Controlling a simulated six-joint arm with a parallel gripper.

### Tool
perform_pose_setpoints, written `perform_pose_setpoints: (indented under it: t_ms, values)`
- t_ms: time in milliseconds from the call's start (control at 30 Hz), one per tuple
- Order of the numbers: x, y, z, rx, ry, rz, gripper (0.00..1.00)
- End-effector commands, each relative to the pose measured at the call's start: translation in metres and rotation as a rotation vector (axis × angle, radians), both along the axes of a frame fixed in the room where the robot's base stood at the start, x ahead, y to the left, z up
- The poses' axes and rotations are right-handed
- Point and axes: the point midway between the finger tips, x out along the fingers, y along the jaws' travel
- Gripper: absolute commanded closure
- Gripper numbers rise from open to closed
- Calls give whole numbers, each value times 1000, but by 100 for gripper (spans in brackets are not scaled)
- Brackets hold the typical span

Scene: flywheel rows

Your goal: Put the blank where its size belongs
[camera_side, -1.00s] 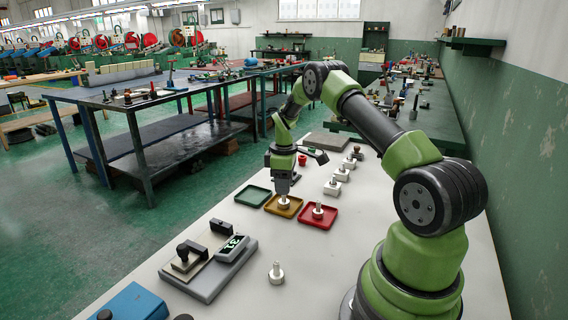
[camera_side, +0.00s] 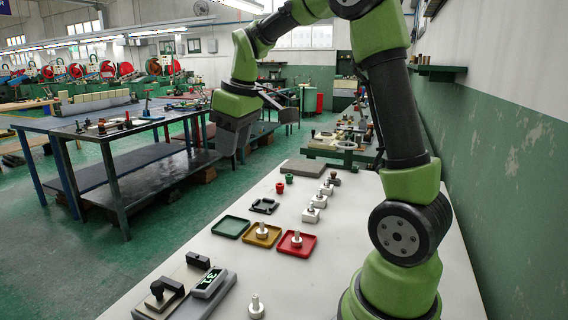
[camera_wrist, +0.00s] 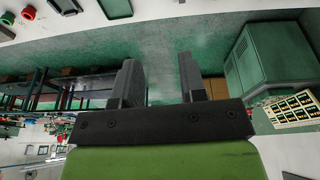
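A metal blank with an upright stem (camera_side: 262,231) stands in the yellow tray (camera_side: 275,242). Another blank (camera_side: 296,239) stands in the red tray (camera_side: 307,251). The green tray (camera_side: 231,227) beside them is empty. A further blank (camera_side: 256,307) stands loose on the white table near the front. My gripper (camera_side: 232,140) is raised high, beyond and above the trays. In the wrist view its two fingers (camera_wrist: 160,80) are apart with nothing between them.
A grey gauge with a digital display (camera_side: 208,284) sits at the table's front left. White blocks with pegs (camera_side: 310,213) stand in a row behind the red tray. A black frame (camera_side: 264,206) and red and green knobs (camera_side: 280,188) lie farther back.

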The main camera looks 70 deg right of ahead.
Motion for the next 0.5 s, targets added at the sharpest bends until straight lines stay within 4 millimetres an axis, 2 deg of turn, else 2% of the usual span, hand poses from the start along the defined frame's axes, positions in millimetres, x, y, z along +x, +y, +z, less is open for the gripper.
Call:
perform_pose_setpoints:
  t_ms: [33, 100, 200, 300, 400, 500]
  values:
    - [-14, 22, 15, 14, -47, -24, 62]
    - [-34, 48, 28, 49, -103, -74, 62]
    - [-68, 81, 39, 113, -179, -145, 62]
    - [-102, 106, 41, 190, -242, -209, 62]
    - [-129, 122, 36, 264, -286, -263, 62]
    - [-148, 131, 30, 320, -313, -302, 62]
